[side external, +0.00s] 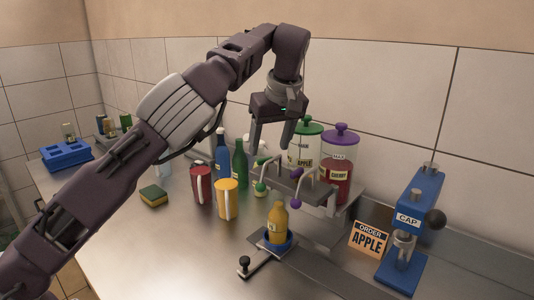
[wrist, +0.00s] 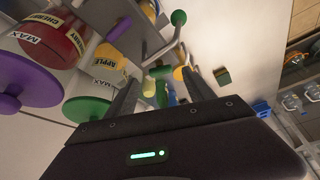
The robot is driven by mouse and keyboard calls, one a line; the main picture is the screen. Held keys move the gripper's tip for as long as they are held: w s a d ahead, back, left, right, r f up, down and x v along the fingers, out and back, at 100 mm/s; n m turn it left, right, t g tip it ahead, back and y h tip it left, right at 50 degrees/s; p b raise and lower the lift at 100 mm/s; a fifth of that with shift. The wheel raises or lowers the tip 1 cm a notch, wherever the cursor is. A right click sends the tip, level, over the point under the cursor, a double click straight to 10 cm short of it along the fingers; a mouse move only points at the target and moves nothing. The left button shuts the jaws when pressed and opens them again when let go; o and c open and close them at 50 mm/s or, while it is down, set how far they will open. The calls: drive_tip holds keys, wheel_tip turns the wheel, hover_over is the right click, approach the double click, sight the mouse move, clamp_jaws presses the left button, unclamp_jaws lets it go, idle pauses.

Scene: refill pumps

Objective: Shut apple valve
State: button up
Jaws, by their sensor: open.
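The apple jar (side external: 304,148) has a green lid and an APPLE label, and stands behind the dispenser bracket. A green valve knob (side external: 260,187) sits at the bracket's left front; a green knob on a grey lever (wrist: 178,18) shows at the top of the wrist view. My gripper (side external: 270,147) is open and empty, pointing down above the bracket and apart from the green knob. Its two fingers (wrist: 161,75) also show in the wrist view. An amber bottle (side external: 277,224) stands upright on a blue base (side external: 277,244) below the bracket. Whether liquid flows cannot be told.
The cherry jar (side external: 336,180) with a purple lid and a purple knob (side external: 295,203) are close on the right. A red mug (side external: 201,186), yellow mug (side external: 227,200) and blue bottle (side external: 222,156) stand left. The blue CAP press (side external: 412,230) and APPLE order card (side external: 368,241) are right.

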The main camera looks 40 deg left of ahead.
sight(266, 159)
drive_tip(key=x, duration=0.3)
drive_tip(key=shift+a+f, duration=0.2)
drive_tip(key=shift+f, duration=0.1)
drive_tip(key=shift+c, duration=0.2)
clamp_jaws()
